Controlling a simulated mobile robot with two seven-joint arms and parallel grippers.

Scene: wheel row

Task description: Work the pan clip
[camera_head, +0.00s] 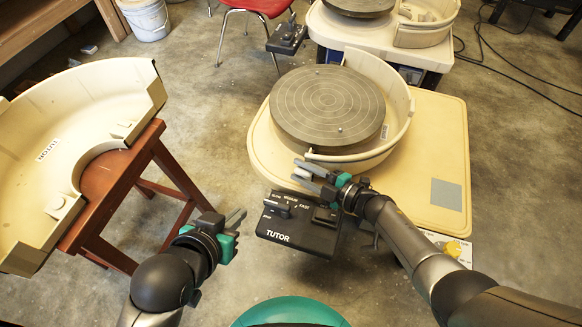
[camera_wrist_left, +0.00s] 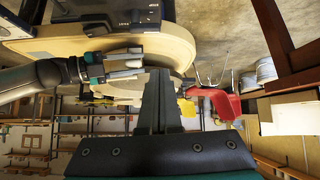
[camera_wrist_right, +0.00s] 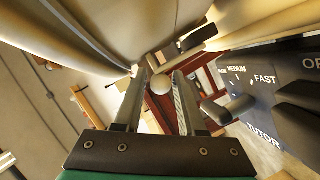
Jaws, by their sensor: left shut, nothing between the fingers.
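The wheel's cream splash pan (camera_head: 398,112) curves around the right side of the grey wheel head (camera_head: 328,105). My right gripper (camera_head: 312,176) is at the pan's front edge, with its fingers apart. A small pale piece, likely the pan clip (camera_head: 302,173), shows at its fingertips. In the right wrist view a round cream knob (camera_wrist_right: 161,84) appears between the open fingertips, below a dark-edged lever (camera_wrist_right: 186,42); contact cannot be told. My left gripper (camera_head: 236,219) is shut and empty in the air, left of the control box. Its closed fingers fill the middle of the left wrist view (camera_wrist_left: 158,100).
The black TUTOR control box (camera_head: 300,225) sits just below my right gripper. Another cream pan half (camera_head: 40,115) lies on a red-brown wooden stool (camera_head: 150,150) at left. A red chair (camera_head: 262,6) and a second wheel stand behind.

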